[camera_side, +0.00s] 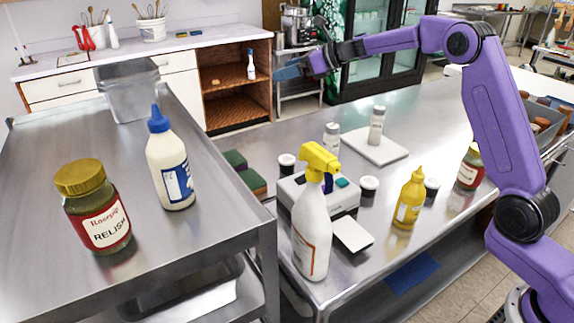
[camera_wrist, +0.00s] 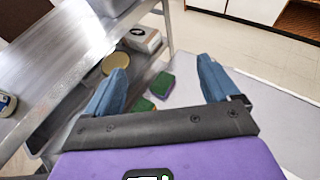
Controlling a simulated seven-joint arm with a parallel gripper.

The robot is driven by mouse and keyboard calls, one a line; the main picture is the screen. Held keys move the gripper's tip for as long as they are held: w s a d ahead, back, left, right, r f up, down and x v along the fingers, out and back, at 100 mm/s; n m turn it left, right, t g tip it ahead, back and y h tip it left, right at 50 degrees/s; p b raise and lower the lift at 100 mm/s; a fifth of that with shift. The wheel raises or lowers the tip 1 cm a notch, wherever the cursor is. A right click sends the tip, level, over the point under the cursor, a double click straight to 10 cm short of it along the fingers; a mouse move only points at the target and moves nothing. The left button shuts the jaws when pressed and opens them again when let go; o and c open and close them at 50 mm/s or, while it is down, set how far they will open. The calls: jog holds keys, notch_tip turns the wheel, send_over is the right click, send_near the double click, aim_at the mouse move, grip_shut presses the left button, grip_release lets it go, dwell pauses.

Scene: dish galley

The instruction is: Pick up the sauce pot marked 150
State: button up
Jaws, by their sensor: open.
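Several small round pots with pale tops and dark sides stand on the steel counter in the side view: one at the left (camera_side: 287,163), one in the middle (camera_side: 368,187) and one at the right (camera_side: 432,188), partly behind the yellow bottle. No 150 marking is readable on any of them, so I cannot tell which is meant. My gripper (camera_side: 290,68) is raised above the far left end of the counter, away from these pots. In the wrist view its blue fingers (camera_wrist: 162,76) are spread, with nothing between them. No such pot is recognisable there.
A yellow-topped spray bottle (camera_side: 312,228) and yellow squeeze bottle (camera_side: 409,200) stand among the pots. Two shakers (camera_side: 331,136) (camera_side: 376,126) stand behind, one on a white board (camera_side: 392,150). Green sponges (camera_side: 238,162) lie by the cart, which carries a relish jar (camera_side: 95,207) and glue-like bottle (camera_side: 170,165).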

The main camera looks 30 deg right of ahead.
aim_at(289, 159)
notch_tip(289, 159, down, 26)
jog(key=shift+r, duration=0.25)
notch_tip(289, 159, down, 3)
jog(key=shift+r, duration=0.1)
jog(key=shift+x, duration=0.9)
jog(key=shift+w+a, duration=0.35)
jog(key=shift+w, duration=0.05)
jog(key=c, duration=1.1)
